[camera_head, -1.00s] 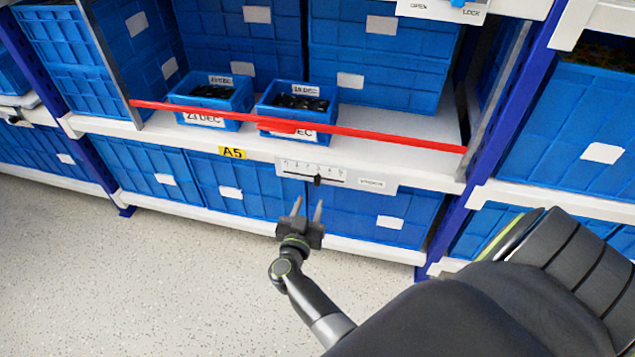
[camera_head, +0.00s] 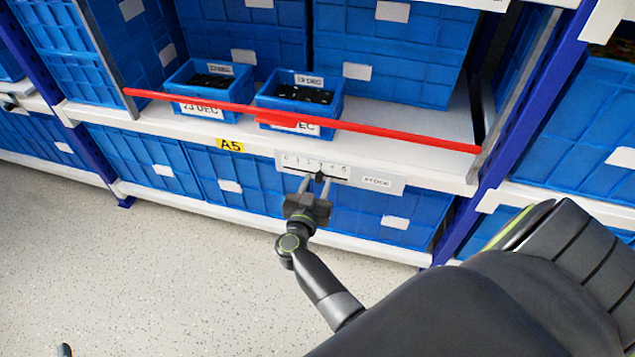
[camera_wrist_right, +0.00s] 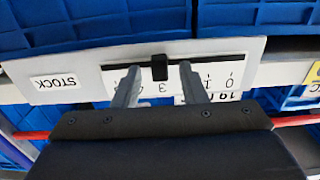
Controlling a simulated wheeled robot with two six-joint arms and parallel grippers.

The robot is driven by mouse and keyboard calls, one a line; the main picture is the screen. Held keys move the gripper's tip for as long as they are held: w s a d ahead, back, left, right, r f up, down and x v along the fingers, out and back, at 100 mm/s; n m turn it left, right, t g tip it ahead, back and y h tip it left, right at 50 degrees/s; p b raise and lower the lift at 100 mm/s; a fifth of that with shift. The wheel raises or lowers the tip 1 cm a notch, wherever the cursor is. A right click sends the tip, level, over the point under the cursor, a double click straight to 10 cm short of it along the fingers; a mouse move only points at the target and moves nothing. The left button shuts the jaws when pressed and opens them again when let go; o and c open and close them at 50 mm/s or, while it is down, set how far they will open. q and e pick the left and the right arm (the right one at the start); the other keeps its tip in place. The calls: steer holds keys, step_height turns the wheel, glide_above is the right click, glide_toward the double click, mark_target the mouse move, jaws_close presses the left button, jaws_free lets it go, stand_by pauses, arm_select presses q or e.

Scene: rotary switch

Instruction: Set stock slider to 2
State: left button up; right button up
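The stock slider is a white plate (camera_head: 283,163) on the shelf's front edge, with a printed scale, a dark slot and a small black knob (camera_head: 320,176). In the right wrist view the plate (camera_wrist_right: 90,78) appears upside down, with its STOCK label at the left. There the knob (camera_wrist_right: 160,67) stands at about the 3 mark. My right gripper (camera_head: 315,180) is open. In the right wrist view its two fingers (camera_wrist_right: 160,78) lie on either side of the knob with gaps; one finger covers the 2 mark. A small grey tip at the head view's lower left may be my left gripper (camera_head: 65,350).
A red bar (camera_head: 390,134) runs across the shelf front above the slider. Two small blue bins (camera_head: 207,90) (camera_head: 300,100) stand behind it. A yellow A5 label (camera_head: 230,146) is left of the plate. Large blue crates (camera_head: 365,215) fill the lower shelf. The floor in front is clear.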

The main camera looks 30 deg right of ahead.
arm_select(q)
steer(key=shift+r, duration=0.2)
arm_select(e)
jaws_close()
stand_by(0.3)
steer(key=shift+w, duration=0.15)
steer(key=shift+w+a+p, duration=0.45)
steer(key=shift+w+a, duration=0.5)
steer(key=shift+w, duration=0.05)
arm_select(q)
step_height(320, 180, down, 6)
steer(key=s+g, duration=0.2)
steer(key=g, duration=0.1)
steer(key=shift+s+d+r+g+h, duration=0.15)
steer(key=shift+s+d+g+h, duration=0.15)
steer(key=shift+d+h, duration=0.1)
